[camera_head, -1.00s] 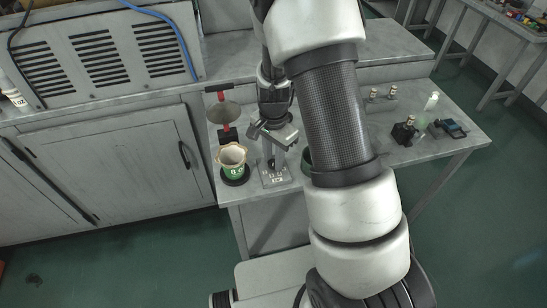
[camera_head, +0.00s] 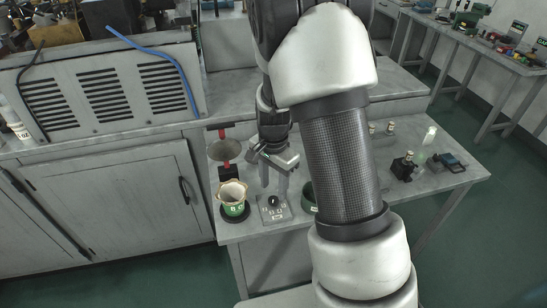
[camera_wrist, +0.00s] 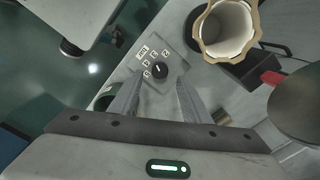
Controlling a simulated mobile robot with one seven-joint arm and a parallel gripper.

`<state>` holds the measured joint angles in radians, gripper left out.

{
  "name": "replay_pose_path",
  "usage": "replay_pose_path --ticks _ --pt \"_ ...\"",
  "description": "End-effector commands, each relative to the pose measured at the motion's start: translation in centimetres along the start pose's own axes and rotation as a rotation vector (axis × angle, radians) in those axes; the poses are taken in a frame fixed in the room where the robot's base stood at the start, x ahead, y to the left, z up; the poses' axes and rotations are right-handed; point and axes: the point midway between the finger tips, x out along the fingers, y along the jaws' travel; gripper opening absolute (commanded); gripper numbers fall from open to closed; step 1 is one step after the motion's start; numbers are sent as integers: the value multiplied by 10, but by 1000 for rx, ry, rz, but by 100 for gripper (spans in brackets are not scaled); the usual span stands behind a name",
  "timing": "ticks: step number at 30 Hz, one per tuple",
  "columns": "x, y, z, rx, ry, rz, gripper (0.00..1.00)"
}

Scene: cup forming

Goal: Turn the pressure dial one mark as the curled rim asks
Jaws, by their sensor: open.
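The pressure dial (camera_head: 272,201) is a small black knob on a grey plate (camera_head: 285,216) with several white labels, near the table's front edge. In the wrist view the dial lies just beyond the gap between the fingertips (camera_wrist: 160,84). The cup (camera_head: 233,192), cream inside with a green band, stands left of the dial; its rim (camera_wrist: 205,42) looks wavy and curled outward.
The cup stands on a black round base (camera_head: 236,217). A red-and-black stand with a grey disc (camera_head: 225,151) rises behind it. A green round thing (camera_head: 308,196) is right of the dial, partly behind my arm. Small black devices (camera_head: 403,167) sit on the table's right.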

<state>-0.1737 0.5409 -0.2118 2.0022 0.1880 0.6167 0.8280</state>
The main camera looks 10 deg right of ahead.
Motion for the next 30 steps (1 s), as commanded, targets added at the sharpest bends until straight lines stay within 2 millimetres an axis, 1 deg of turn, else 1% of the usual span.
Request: replay_pose_path --ticks 1,6,12,15,18,21,30 --pt "-15 -1 0 -1 3 -6 43" --pt "-58 -2 -1 -1 3 -6 43" --pt "-100 -1 -1 0 3 -5 43" --pt "-115 -1 0 0 1 -4 43" --pt "-124 -1 0 0 1 -3 43" --pt "-128 0 0 0 1 -1 43" --pt "-129 0 0 0 0 0 43"
